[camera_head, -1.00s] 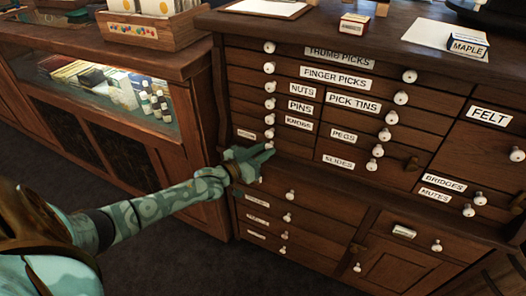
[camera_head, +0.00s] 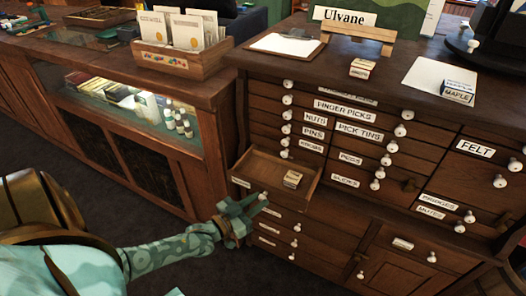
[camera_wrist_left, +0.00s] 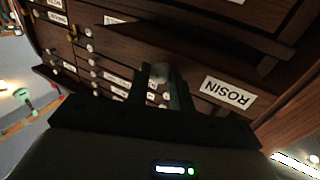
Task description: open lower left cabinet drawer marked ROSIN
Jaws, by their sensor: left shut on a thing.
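The ROSIN drawer (camera_head: 312,188) in the lower left of the dark wooden cabinet stands pulled out, its inside showing. A small box (camera_head: 292,179) lies in it. Its ROSIN label (camera_wrist_left: 228,92) is readable in the left wrist view, tilted. The fingers hide part of the drawer front in the head view. My right gripper is not in view.
More closed, labelled drawers with white knobs lie above, right of and below the open one. A glass-fronted counter (camera_head: 150,125) stands to the left, with a wooden card box (camera_head: 180,60) on top. A clipboard (camera_head: 287,44) and small boxes lie on the cabinet top.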

